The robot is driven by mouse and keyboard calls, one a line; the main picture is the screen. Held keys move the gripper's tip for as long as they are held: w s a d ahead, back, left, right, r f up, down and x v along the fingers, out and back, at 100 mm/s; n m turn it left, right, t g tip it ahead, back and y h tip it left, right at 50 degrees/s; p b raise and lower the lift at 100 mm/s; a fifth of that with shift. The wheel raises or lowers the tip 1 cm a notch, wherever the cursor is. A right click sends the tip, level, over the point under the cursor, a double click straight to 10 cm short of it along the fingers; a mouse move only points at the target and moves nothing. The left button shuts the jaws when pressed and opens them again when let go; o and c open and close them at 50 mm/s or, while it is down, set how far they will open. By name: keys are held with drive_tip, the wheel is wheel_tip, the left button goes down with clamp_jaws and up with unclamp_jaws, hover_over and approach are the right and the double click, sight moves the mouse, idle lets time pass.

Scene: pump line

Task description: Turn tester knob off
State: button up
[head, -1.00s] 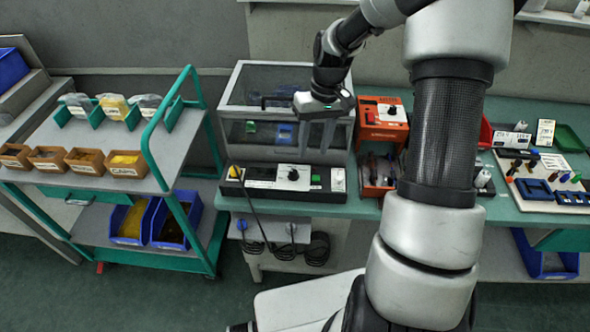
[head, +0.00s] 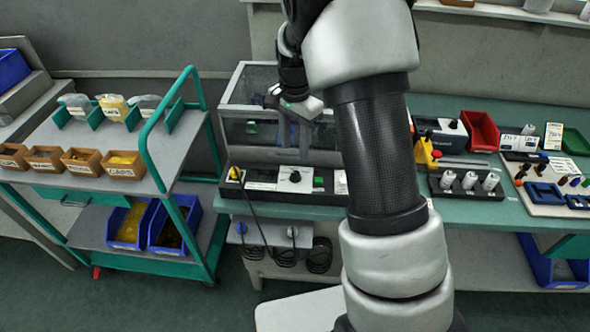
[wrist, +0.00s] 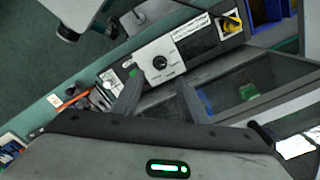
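The tester (head: 262,183) is a long dark box with white panels at the front of the bench. Its round black knob (head: 295,176) sits on a white panel; in the wrist view the knob (wrist: 160,63) shows beyond and between the fingertips. My gripper (head: 291,143) points down above and behind the knob in the head view. In the wrist view my gripper (wrist: 162,84) has its two fingers apart with nothing between them. It is not touching the knob. The knob's pointer setting is too small to tell.
A clear-walled case (head: 243,95) stands right behind the tester. A yellow plug with a black cable (head: 237,174) is at the tester's left end. A green cart (head: 150,140) stands to the left. A rack of white bottles (head: 468,182) and a red bin (head: 480,130) are to the right.

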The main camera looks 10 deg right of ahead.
sight(295, 173)
wheel_tip(295, 173, down, 10)
drive_tip(key=shift+r, duration=0.15)
drive_tip(key=shift+c, duration=0.5)
clamp_jaws()
drive_tip(key=shift+n+b, duration=0.65)
drive_tip(key=shift+n, duration=1.65)
drive_tip(key=shift+o, duration=0.5)
unclamp_jaws()
